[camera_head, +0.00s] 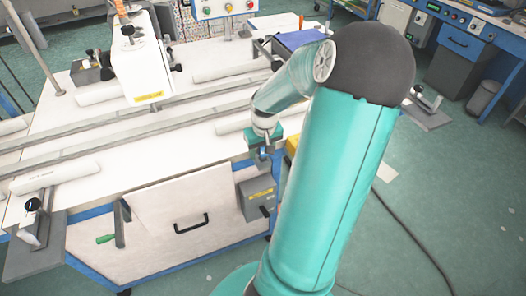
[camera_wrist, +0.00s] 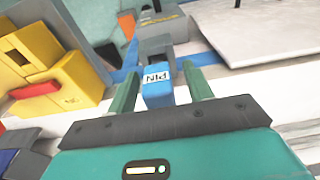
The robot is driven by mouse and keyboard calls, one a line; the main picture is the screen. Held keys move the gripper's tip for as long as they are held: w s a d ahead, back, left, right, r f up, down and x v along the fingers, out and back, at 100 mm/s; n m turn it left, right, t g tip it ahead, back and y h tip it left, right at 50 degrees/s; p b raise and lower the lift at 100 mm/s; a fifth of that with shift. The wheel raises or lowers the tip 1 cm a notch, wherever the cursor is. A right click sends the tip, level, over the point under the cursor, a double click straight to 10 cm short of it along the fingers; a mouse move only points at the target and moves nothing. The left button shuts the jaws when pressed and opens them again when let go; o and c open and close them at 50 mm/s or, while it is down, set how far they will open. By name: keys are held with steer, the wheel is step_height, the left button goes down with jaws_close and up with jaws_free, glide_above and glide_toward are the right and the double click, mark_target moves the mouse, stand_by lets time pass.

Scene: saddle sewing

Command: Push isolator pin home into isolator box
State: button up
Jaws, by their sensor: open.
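My gripper (camera_wrist: 162,88) shows in the wrist view with its two green fingers apart. A blue block marked PIN (camera_wrist: 159,92), its lettering upside down, lies between the fingers, with a gap on each side. A grey piece (camera_wrist: 155,46) adjoins the far end of the block. How far the pin sits in anything cannot be seen. In the head view my gripper (camera_head: 263,152) is at the bench's front edge, above a grey box with a yellow label (camera_head: 258,196), apparently the isolator box. A dark box with yellow marking (camera_wrist: 168,22) also shows in the wrist view.
A yellow housing (camera_wrist: 62,78) with a red part (camera_wrist: 36,90) is left of my fingers in the wrist view. The white bench (camera_head: 150,150) carries long rails and rolls. A drawer-like panel with a black handle (camera_head: 191,223) is left of the grey box.

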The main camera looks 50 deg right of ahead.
steer(key=shift+c, duration=0.4)
jaws_close()
steer(key=shift+r, duration=0.1)
steer(key=shift+r, duration=0.55)
steer(key=shift+r, duration=0.35)
steer(key=shift+r, duration=1.25)
steer(key=shift+r, duration=1.9)
